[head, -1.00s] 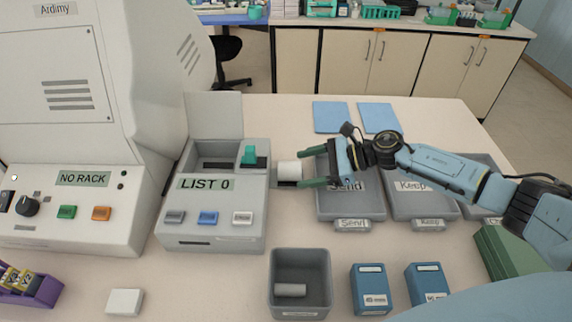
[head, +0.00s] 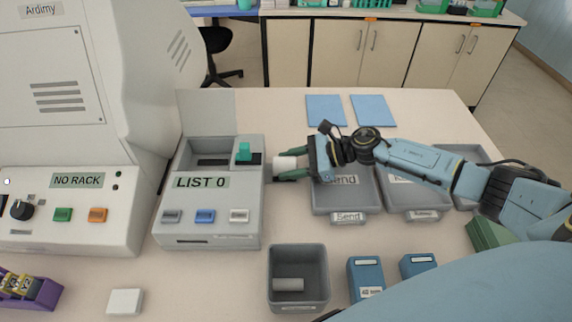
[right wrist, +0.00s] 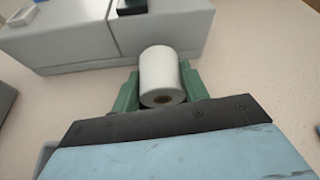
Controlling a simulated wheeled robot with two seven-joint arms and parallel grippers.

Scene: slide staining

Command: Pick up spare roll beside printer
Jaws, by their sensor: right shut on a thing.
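The white spare roll (head: 285,163) is between the green fingers of my right gripper (head: 288,164), just right of the printer. My right gripper is shut on it. In the right wrist view the roll (right wrist: 161,76) sits between both fingers, its cored end facing the camera. The grey printer (head: 211,190) reads "LIST 0", and its lid (head: 207,111) stands open. Whether the roll touches the table is hard to tell. My left gripper is not in view.
A grey bin (head: 298,250) holding a grey cylinder stands in front of the printer. Grey trays, one a "Send" tray (head: 346,203), lie under and beside my right arm. Blue boxes (head: 366,278) stand at the front. Two blue sheets (head: 326,110) lie behind.

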